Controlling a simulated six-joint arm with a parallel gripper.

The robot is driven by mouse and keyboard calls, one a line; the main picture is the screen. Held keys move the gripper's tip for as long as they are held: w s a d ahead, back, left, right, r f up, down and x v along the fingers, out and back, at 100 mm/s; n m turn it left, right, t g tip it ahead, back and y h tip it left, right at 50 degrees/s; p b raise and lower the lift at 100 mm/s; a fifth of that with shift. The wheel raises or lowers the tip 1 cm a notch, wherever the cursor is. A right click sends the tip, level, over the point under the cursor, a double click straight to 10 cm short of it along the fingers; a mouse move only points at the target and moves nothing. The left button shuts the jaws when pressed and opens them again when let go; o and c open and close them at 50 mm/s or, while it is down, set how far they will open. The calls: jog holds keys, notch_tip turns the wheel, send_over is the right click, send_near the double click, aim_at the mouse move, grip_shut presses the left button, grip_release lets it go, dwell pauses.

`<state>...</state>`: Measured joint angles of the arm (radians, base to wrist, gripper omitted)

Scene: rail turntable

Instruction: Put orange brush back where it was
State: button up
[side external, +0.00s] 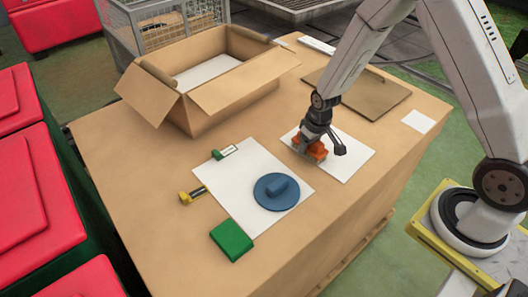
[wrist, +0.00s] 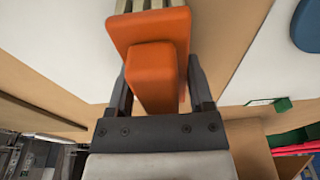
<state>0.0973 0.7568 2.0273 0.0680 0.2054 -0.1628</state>
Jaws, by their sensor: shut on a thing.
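The orange brush (wrist: 150,35) shows large in the wrist view, with a block-shaped orange grip on an orange back and pale bristles at the top edge. My gripper (wrist: 155,85) is shut on its grip, one finger on each side. In the side external view my gripper (side external: 318,143) points down with the orange brush (side external: 311,151) under it, over the smaller white sheet (side external: 345,155) at the right. I cannot tell whether the bristles touch the sheet.
An open cardboard box (side external: 200,95) stands at the back left. A green block (side external: 232,241), a yellow-ended piece (side external: 190,196) and a green-and-white piece (side external: 224,152) lie around the larger sheet. A flat brown board (side external: 375,98) lies behind the smaller sheet. The table's front is clear.

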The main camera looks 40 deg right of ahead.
jog(key=shift+f, duration=0.1)
jog(key=o, duration=1.2)
jog(key=shift+r, duration=0.2)
jog(key=shift+s+r, duration=0.3)
jog(key=shift+r, duration=1.65)
jog(key=shift+s+r, duration=0.3)
jog(key=shift+r, duration=1.7)
jog(key=shift+s+r, duration=0.3)
jog(key=shift+r, duration=1.65)
jog(key=s+a+r, duration=0.1)
jog(key=s+a, duration=0.1)
jog(key=s, duration=0.3)
jog(key=s+a+r, duration=0.1)
jog(key=s+r, duration=0.1)
jog(key=s, duration=0.4)
jog(key=shift+a+t, duration=0.4)
